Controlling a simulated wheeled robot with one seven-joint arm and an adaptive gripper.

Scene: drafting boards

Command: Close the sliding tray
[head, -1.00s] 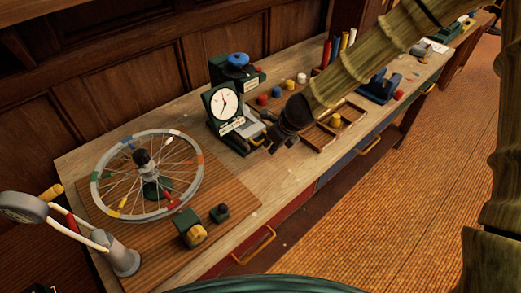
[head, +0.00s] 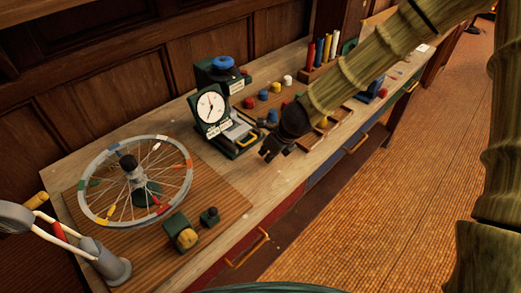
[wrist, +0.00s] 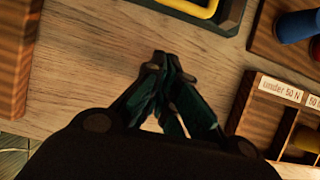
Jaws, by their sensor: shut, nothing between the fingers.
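A dark green device with a round white dial (head: 211,107) stands on the bench. A pale grey sliding tray (head: 238,131) sticks out of its front, low down, with a yellow handle on its outer end. In the wrist view the yellow handle (wrist: 196,8) shows at the top, beside a dark green frame. My gripper (head: 269,154) is in front of the device and to its right, above the bench top. In the wrist view its fingertips (wrist: 160,60) meet, with nothing between them. They are apart from the handle. Most of the tray lies outside the wrist view.
A compartment box (wrist: 265,92) with a label "under 50 N" lies to the right in the wrist view. A spoked wheel (head: 97,193) stands on a wooden board at the left. A small green block with a yellow part (head: 181,233) is near the front.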

